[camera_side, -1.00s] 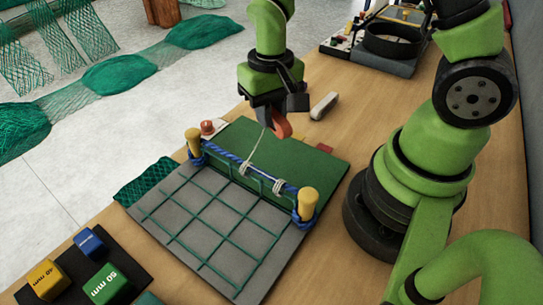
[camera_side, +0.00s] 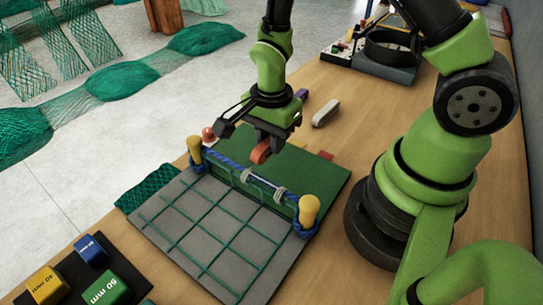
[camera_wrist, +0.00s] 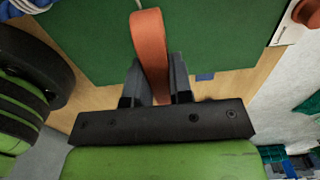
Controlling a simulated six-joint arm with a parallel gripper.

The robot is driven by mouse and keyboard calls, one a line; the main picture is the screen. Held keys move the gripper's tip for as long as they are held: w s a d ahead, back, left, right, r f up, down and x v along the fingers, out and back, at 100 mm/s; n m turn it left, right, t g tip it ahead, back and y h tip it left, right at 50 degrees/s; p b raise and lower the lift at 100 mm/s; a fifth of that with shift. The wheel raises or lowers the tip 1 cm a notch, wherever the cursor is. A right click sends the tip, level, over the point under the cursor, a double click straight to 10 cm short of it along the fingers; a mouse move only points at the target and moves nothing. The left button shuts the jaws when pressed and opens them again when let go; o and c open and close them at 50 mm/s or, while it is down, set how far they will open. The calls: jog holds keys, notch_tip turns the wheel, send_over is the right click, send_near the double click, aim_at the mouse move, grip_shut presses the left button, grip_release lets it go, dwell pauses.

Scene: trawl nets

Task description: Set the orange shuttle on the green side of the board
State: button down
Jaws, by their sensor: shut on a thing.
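My gripper (camera_side: 268,138) is shut on the orange shuttle (camera_side: 261,152), which also shows between the fingers in the wrist view (camera_wrist: 150,45). The shuttle is over the green side of the board (camera_side: 318,178), near the blue rope (camera_side: 226,162). I cannot tell whether it touches the surface. The rope runs between two yellow posts (camera_side: 308,209) and divides the green side from the grey side (camera_side: 205,208), which carries green netting. Pale twine lashings (camera_side: 279,194) sit on the rope. The gripper hides part of the green side in the side view.
A grey shuttle (camera_side: 325,113) and a purple piece (camera_side: 301,95) lie behind the board. Blocks marked in mm (camera_side: 106,288) stand at the front left. A round black ring (camera_side: 388,46) stands at the back.

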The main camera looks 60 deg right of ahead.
aim_at(271, 167)
jog(key=shift+f, duration=2.35)
jog(key=c, duration=1)
grip_release()
jog(key=shift+f, duration=0.1)
notch_tip(271, 167, up, 13)
jog(key=shift+f, duration=0.1)
jog(key=shift+s+a+r+n+t+y, duration=0.3)
jog(key=shift+s+r+n+t, duration=0.9)
jog(key=shift+s+r+n, duration=1.05)
jog(key=shift+s+a+r+n+t+y, duration=0.1)
jog(key=shift+s+r+n+t+y, duration=0.25)
jog(key=shift+s+r+n+t, duration=1.8)
jog(key=shift+s+a+r+n+t+y, duration=0.3)
jog(key=shift+s+r+n, duration=0.9)
jog(key=shift+r+n, duration=2.15)
